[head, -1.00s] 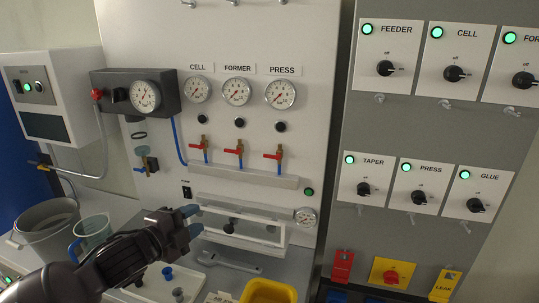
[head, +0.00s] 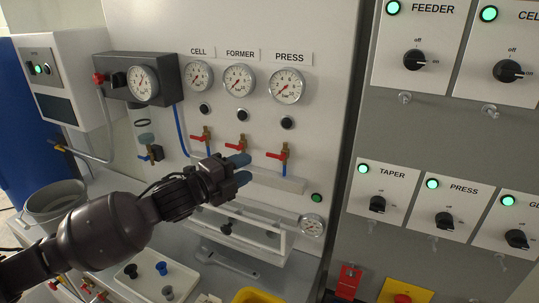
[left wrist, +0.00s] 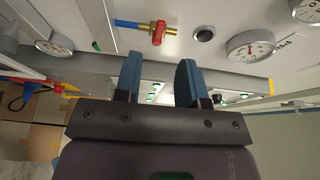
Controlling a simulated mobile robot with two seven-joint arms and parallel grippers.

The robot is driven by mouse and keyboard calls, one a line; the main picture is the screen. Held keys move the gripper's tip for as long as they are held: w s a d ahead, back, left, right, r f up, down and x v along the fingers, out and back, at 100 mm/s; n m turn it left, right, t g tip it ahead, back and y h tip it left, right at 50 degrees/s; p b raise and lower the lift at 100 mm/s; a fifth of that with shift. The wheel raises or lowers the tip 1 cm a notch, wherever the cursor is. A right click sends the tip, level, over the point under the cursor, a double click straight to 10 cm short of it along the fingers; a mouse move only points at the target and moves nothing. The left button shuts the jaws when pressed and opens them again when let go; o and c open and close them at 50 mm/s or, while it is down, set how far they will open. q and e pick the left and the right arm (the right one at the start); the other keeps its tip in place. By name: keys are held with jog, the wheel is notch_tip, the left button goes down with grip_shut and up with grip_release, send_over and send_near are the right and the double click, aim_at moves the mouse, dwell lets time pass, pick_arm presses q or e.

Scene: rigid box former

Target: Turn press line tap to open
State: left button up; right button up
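The press line tap (head: 283,157) is on the white panel below the PRESS gauge (head: 287,86). Its red handle points left, crosswise to the brass and blue pipe. The tap also shows in the left wrist view (left wrist: 159,32), above my fingers and apart from them. My left gripper (head: 242,169) is open and empty, with its blue fingertips in front of the panel, left of and slightly below the press tap. In the left wrist view the two fingers (left wrist: 160,80) are spread with a gap between them. My right gripper is not in view.
The former tap (head: 241,143) and cell tap (head: 203,136) stand left of the press tap, with similar red handles. A ledge (head: 290,183) runs below the taps. A switch cabinet (head: 400,145) stands to the right. Below are a small gauge (head: 312,226) and a yellow bin (head: 258,297).

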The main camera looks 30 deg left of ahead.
aim_at(270, 156)
pick_arm(q)
jog(key=p+x, duration=0.1)
jog(key=x, duration=0.7)
grip_shut()
